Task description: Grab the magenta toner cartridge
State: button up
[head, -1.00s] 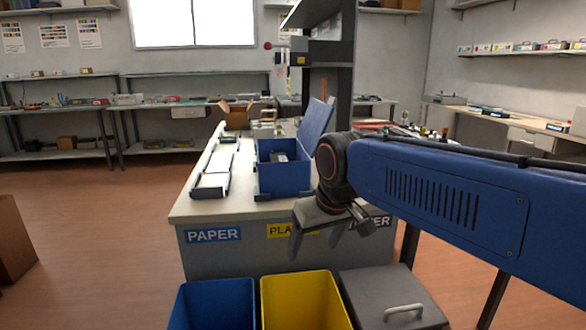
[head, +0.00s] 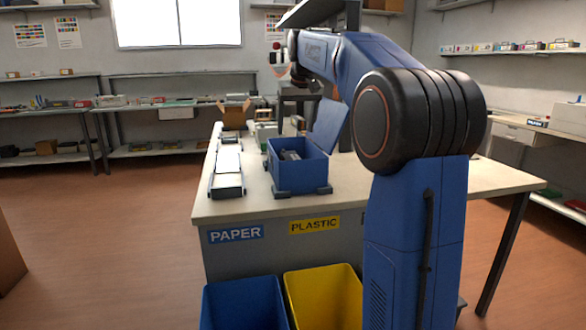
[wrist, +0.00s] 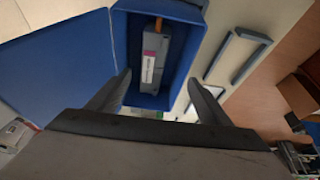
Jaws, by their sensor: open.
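A grey toner cartridge (wrist: 152,58) with a white and magenta label lies inside the open blue box (wrist: 117,40) in the wrist view. An orange part shows at its far end. In the head view the blue box (head: 297,178) stands on the worktable with its lid tilted up, and the cartridge (head: 290,155) shows only in part over the rim. My gripper (wrist: 160,78) is open above the box, its two fingers apart on either side of the cartridge in the picture. Nothing is between the fingers; their height above the cartridge is hard to tell.
The blue lid (wrist: 55,75) stands open beside the box. A white conveyor-like rack (head: 228,170) lies left of the box on the worktable (head: 360,205). Blue (head: 243,305) and yellow (head: 322,300) bins stand in front. An open cardboard box (head: 235,115) is farther back.

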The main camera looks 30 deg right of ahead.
jog(key=x, duration=0.6)
jog(key=w+d+x, duration=0.1)
jog(key=x, duration=0.5)
jog(key=w+d+r+x, duration=0.1)
jog(key=x, duration=0.5)
jog(key=shift+w+d, duration=0.15)
jog(key=shift+w, duration=0.1)
jog(key=shift+c, duration=0.6)
jog(key=c, duration=1.5)
